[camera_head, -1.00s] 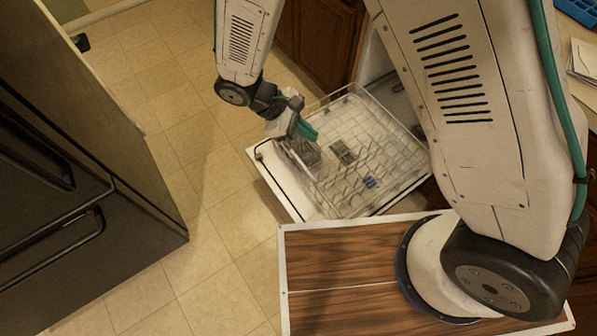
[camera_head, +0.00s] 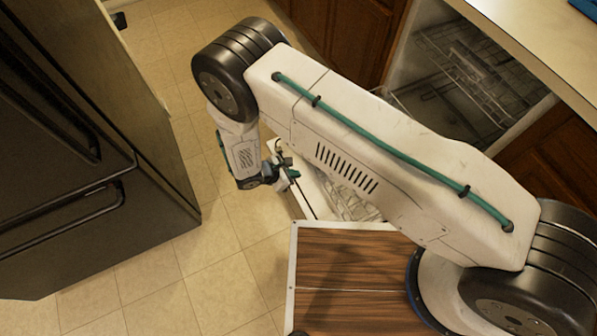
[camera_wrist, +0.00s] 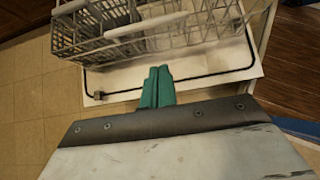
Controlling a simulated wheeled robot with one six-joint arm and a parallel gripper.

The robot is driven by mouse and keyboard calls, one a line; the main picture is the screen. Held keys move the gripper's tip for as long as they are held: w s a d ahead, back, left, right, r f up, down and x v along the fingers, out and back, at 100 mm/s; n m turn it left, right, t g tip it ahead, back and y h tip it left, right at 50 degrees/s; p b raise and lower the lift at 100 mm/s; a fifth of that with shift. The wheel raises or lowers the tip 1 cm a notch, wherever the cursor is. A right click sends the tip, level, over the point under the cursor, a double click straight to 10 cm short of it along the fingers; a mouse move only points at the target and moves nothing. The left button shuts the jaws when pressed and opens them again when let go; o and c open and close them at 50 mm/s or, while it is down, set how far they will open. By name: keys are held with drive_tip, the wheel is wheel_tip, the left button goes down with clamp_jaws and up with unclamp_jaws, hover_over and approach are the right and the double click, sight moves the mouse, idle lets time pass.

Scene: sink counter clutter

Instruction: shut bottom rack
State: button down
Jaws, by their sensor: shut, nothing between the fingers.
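The bottom rack (camera_head: 352,205) is pulled out over the open dishwasher door (camera_head: 312,190); my arm hides most of it in the head view. In the wrist view the rack's pale wires (camera_wrist: 205,30) and a grey cutlery basket (camera_wrist: 95,30) show at the top, above the white door with its black seal (camera_wrist: 110,94). My gripper (camera_head: 291,173) is beside the door's outer end. In the wrist view its teal fingers (camera_wrist: 157,72) are shut and empty, pointing at the rack's near side. I cannot tell whether they touch it.
The dishwasher's upper rack (camera_head: 475,65) shows inside the opening under the counter (camera_head: 535,40). A dark fridge (camera_head: 90,150) stands at the left. Tiled floor (camera_head: 215,245) lies clear between the fridge and the door. Wooden cabinets (camera_head: 350,35) flank the dishwasher.

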drive_tip(key=w+d+f, duration=0.4)
drive_tip(key=d+f, duration=0.1)
drive_tip(key=d, duration=0.3)
drive_tip(key=shift+w+f, duration=0.15)
drive_tip(key=shift+w, duration=0.15)
drive_tip(key=shift+d, duration=0.15)
